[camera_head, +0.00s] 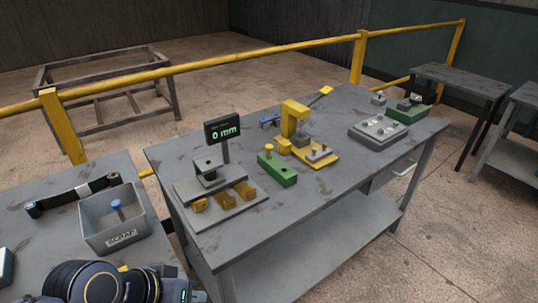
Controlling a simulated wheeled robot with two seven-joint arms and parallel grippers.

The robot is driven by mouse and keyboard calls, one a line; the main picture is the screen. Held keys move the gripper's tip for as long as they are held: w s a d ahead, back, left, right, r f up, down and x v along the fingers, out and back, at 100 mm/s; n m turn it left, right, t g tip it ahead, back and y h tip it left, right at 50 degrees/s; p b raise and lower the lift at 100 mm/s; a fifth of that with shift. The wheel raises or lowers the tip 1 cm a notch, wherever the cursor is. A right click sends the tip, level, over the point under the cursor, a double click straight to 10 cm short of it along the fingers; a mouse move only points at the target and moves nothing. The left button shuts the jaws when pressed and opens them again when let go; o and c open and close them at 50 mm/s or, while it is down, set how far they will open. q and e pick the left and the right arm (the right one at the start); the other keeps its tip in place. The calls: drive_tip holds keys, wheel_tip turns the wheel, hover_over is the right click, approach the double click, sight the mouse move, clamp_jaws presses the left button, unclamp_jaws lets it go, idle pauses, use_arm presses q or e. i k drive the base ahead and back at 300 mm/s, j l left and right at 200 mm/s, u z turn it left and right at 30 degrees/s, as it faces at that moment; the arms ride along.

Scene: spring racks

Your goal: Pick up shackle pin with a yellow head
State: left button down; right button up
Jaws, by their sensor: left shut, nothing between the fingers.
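A pin with a yellow head (268,149) stands upright in a green block (278,171) on the middle table, near its front. Its shank is mostly hidden in the block. My left arm comes in at the bottom left, and my left gripper (189,296) is at the bottom edge, partly cut off. It is shut and empty, well to the left of and nearer than the green block. My right gripper is not in view.
A grey scrap bin (92,231) holding a blue-headed pin (117,207) stands on the left table. Beside the green block are a gauge with a display (222,130) and a yellow press (288,120). A grey plate (372,139) with pins lies right. The table's front right is clear.

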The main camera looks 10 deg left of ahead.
sight(268, 147)
drive_tip(key=i+l+u, duration=0.1)
drive_tip(key=u, duration=0.4)
drive_tip(key=i+l+u, duration=0.25)
drive_tip(key=l, duration=0.35)
drive_tip(key=i+l+u, duration=0.15)
drive_tip(key=i+l, duration=0.15)
drive_tip(key=i+l+u, duration=0.15)
drive_tip(key=l, duration=0.25)
drive_tip(key=i+l+u, duration=0.1)
drive_tip(key=l, duration=0.25)
drive_tip(key=i+l, duration=0.1)
drive_tip(key=l, duration=0.25)
drive_tip(key=i+l, duration=0.15)
drive_tip(key=l, duration=0.15)
